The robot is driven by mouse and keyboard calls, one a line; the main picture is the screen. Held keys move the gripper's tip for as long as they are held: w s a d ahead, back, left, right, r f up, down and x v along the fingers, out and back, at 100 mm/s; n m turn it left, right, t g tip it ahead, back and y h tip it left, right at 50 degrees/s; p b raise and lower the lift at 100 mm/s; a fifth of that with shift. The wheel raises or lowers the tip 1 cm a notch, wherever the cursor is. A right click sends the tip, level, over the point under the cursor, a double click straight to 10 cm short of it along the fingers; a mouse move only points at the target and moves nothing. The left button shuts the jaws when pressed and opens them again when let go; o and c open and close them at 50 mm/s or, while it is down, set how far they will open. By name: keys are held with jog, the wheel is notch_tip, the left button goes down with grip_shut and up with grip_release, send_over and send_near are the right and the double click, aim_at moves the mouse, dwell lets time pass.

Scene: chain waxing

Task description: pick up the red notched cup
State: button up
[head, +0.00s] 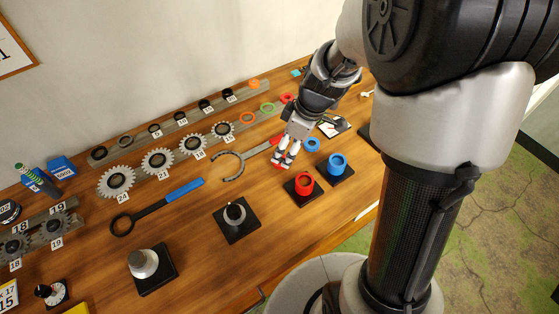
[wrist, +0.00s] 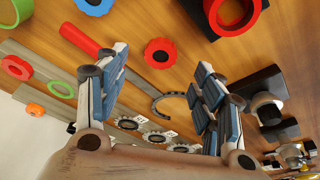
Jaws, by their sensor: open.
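The red notched cup (wrist: 161,53) is a small ring with a scalloped edge and a dark hole, lying on the wooden table. In the wrist view it shows in the gap between the fingers, toward their tips. My gripper (head: 282,160) points down above it in the head view, where the fingers mostly hide the cup. In the wrist view the two fingers of my gripper (wrist: 162,62) stand wide apart with nothing between the pads. I cannot tell exactly how high the tips are above the cup.
A larger red cup (head: 304,186) and a blue cup (head: 337,163) stand on black bases close by. A blue notched ring (head: 312,145) lies behind. A hook spanner (head: 229,168) with a red handle (wrist: 80,40) lies to the left. Gears stand on rails farther left.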

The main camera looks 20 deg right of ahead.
aim_at(281, 160)
jog(key=shift+b+x, duration=1.05)
jog(key=shift+x, duration=2.1)
jog(key=shift+r, duration=0.1)
jog(key=c, duration=1.1)
